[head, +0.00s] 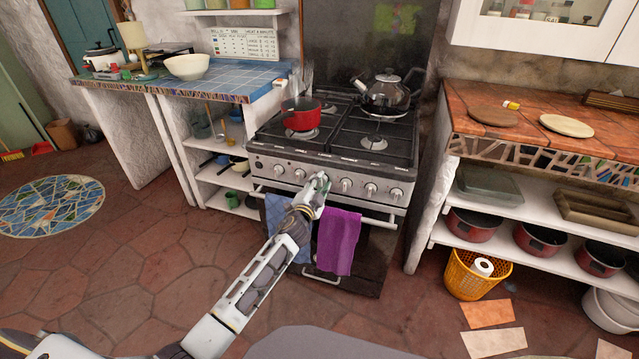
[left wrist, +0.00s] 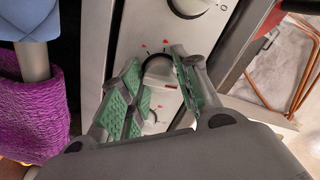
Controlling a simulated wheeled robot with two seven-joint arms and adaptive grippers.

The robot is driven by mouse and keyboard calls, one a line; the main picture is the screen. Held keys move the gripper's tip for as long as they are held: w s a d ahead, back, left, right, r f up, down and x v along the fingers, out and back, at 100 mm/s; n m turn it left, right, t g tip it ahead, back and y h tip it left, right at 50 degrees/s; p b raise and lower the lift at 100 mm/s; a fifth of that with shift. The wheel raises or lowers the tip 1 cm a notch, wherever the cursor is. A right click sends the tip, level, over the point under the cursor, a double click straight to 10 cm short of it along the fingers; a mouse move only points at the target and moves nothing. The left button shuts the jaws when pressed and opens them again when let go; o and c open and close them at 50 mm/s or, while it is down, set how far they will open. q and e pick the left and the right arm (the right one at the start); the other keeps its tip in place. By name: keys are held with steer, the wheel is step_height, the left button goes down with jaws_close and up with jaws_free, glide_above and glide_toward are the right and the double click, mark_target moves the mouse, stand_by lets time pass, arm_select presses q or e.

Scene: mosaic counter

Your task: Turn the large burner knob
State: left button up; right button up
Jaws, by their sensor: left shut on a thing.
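The stove (head: 330,165) has a row of several silver knobs along its front panel. My left gripper (head: 322,182) is at a knob near the middle of that row and hides it in the head view. In the left wrist view, a silver knob (left wrist: 160,72) with red marks around it is between the green pads of my left gripper (left wrist: 157,62), which is shut on it. Another knob (left wrist: 190,4) shows at the top edge of that view. I cannot read which burner each knob serves. My right gripper is not in view.
A red pot (head: 301,115) and a kettle (head: 388,94) stand on the stove top. A blue towel (head: 288,225) and a purple towel (head: 338,240) hang on the oven handle just below the knobs. A tiled counter (head: 500,130) stands at the right.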

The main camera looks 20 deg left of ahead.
arm_select(q)
steer(key=shift+f+m, duration=0.1)
steer(key=shift+m, duration=0.6)
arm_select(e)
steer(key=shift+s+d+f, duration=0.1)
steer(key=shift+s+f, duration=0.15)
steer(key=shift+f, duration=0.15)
arm_select(q)
steer(key=o, duration=1)
steer(key=shift+s, duration=0.2)
steer(key=shift+s+a, duration=0.15)
steer(key=shift+s, duration=5.7)
